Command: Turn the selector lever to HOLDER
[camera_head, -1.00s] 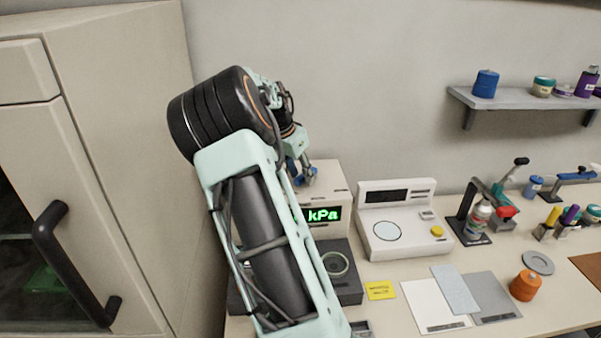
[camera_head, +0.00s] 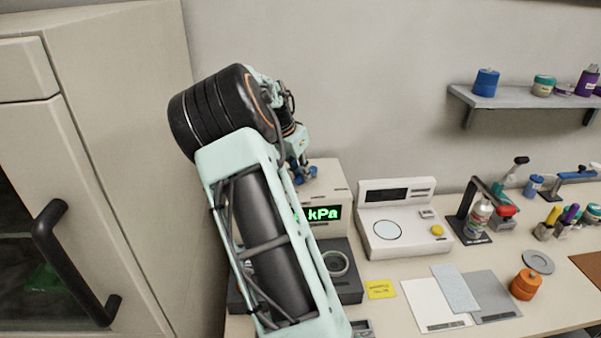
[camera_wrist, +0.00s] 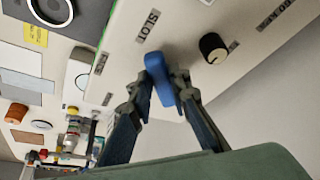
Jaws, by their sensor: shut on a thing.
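The selector lever is a blue handle on top of the white kPa machine (camera_head: 331,187). In the wrist view the blue lever (camera_wrist: 157,72) stands between my fingertips, and my gripper (camera_wrist: 164,84) is shut on it. The lever lies beside the SLOT label (camera_wrist: 148,26) on the white panel. Other small labels on the panel are too blurred to read, so I cannot tell which is HOLDER. In the head view my gripper (camera_head: 301,169) is small and partly hidden by my arm; a bit of the blue lever (camera_head: 313,171) shows beside it.
A black knob (camera_wrist: 213,48) stands on the panel just right of the lever. A white scale-like device (camera_head: 403,225) sits right of the machine. A tall cabinet (camera_head: 110,150) stands at left. A wall shelf (camera_head: 525,97) is at upper right.

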